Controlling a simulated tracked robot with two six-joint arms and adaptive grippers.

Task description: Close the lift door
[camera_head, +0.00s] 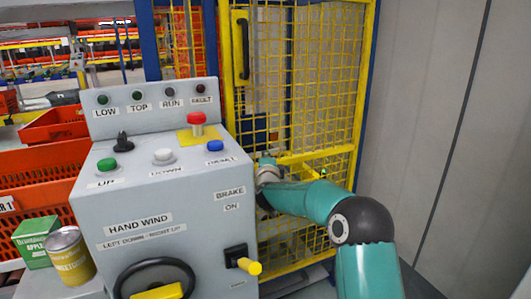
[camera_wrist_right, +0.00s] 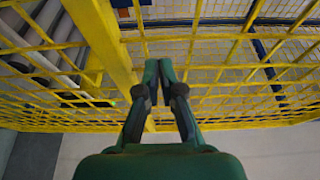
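The lift door (camera_head: 330,75) is a yellow frame with yellow wire mesh, behind and right of the grey control console. A dark vertical handle (camera_head: 241,47) sits on a yellow plate at its upper left. I cannot tell whether the door is fully shut. My right arm reaches in from the lower right, and its gripper (camera_head: 266,162) is in front of the lower mesh, partly hidden. In the right wrist view my right gripper (camera_wrist_right: 159,70) has its fingertips together, with yellow mesh and a thick yellow bar (camera_wrist_right: 105,45) close by. Contact is unclear. My left gripper is out of view.
The grey console (camera_head: 165,200) with buttons, a hand wheel (camera_head: 153,275) and a yellow-tipped brake lever (camera_head: 245,264) fills the front left. Orange totes (camera_head: 40,175), a green box (camera_head: 36,240) and a yellow can (camera_head: 70,256) stand left. A pale wall (camera_head: 450,110) is at right.

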